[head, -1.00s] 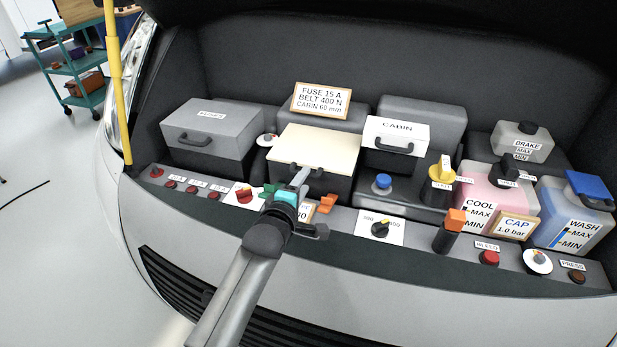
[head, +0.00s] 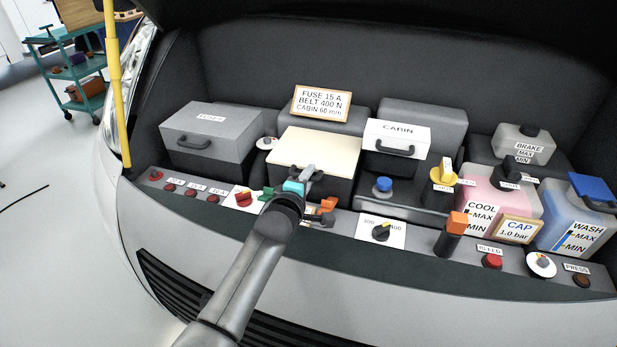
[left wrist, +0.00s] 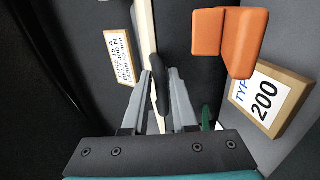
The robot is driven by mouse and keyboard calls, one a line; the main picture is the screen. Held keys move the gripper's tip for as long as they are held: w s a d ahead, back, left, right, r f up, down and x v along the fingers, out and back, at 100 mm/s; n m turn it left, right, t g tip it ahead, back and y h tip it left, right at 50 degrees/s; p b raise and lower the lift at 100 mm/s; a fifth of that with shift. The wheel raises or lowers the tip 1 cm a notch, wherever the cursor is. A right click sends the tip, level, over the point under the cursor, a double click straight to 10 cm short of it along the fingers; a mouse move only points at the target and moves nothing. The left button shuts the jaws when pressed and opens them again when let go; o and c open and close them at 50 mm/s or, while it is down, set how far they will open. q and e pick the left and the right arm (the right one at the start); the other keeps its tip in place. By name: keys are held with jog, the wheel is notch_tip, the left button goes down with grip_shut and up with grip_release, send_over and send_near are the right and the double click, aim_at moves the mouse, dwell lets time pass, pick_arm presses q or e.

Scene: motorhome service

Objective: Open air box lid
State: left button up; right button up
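A dark box with a flat cream lid (head: 318,146) stands in the middle of the bay; its lid looks shut. I read no name on it. My left gripper (head: 308,172) is at the front of this box, at its dark handle. In the left wrist view the lid shows edge-on as a cream strip (left wrist: 144,40), with the black handle (left wrist: 156,70) beside it. The gripper's two fingers (left wrist: 161,88) stand on either side of the handle, with a small gap seen on the right side. My right gripper is in neither view.
An orange clip (head: 328,204) and a tilted "TYPE 200" sign (left wrist: 268,98) are close to the gripper. A grey fuse box (head: 212,132) stands left, a white-fronted CABIN box (head: 397,138) right. Knobs and buttons line the front ledge.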

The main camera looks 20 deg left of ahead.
pick_arm(q)
jog(key=shift+f, duration=0.15)
grip_shut()
